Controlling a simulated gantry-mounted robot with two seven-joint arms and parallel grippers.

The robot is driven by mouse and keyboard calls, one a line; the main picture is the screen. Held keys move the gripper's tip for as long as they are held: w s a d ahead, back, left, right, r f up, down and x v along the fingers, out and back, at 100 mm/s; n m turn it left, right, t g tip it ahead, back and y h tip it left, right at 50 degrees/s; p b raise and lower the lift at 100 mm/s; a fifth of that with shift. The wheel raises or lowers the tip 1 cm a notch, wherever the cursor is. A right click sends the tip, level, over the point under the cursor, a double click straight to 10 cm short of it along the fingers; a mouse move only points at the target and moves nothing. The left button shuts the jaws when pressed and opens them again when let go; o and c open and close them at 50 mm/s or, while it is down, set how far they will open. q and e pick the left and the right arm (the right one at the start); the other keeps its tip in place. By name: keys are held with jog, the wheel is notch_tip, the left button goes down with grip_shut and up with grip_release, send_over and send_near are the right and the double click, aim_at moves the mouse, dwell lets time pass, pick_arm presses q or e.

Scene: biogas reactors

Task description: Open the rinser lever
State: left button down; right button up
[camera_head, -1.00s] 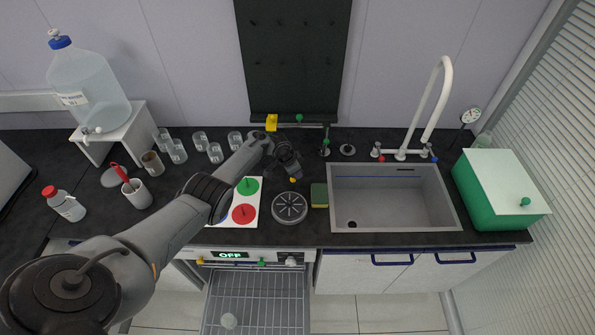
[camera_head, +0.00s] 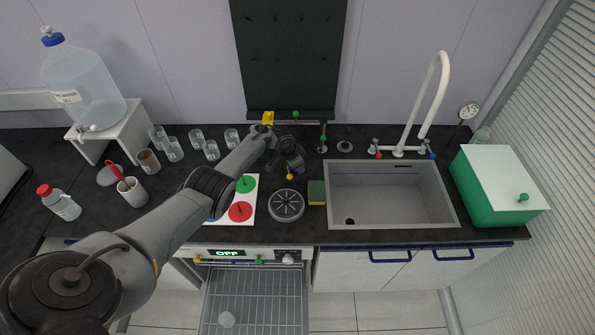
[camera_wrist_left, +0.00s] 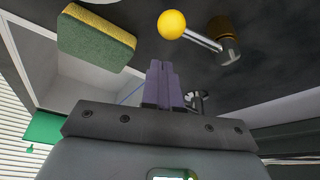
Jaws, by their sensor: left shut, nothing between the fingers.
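The rinser is a round grey spoked disc (camera_head: 286,205) in the counter, left of the sink. A small yellow ball (camera_head: 290,177) shows just behind it, beside my left gripper. In the left wrist view the yellow ball (camera_wrist_left: 172,24) tips a metal rod that runs to a brown-and-grey base (camera_wrist_left: 225,40). I take this as the rinser lever. My left gripper (camera_head: 298,168) is low over the counter behind the rinser. Its fingers (camera_wrist_left: 163,72) are shut and empty, apart from the ball in the wrist picture. The lever's base is hidden in the head view. My right gripper is not in view.
A yellow-green sponge (camera_head: 316,192) lies between the rinser and the sink (camera_head: 440,225). A mat with coloured discs (camera_head: 246,184) lies to the left. A green-knobbed tap (camera_head: 323,140) stands behind. Several glasses (camera_head: 172,150) stand further left. An open rack (camera_head: 255,300) is below.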

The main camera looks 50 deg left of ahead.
pick_arm(q)
jog(key=w+p+v, duration=0.1)
jog(key=p+v, duration=0.3)
jog(key=v, duration=0.5)
jog(key=shift+r+p, duration=0.3)
jog(key=shift+r, duration=0.35)
jog(key=shift+d, duration=0.15)
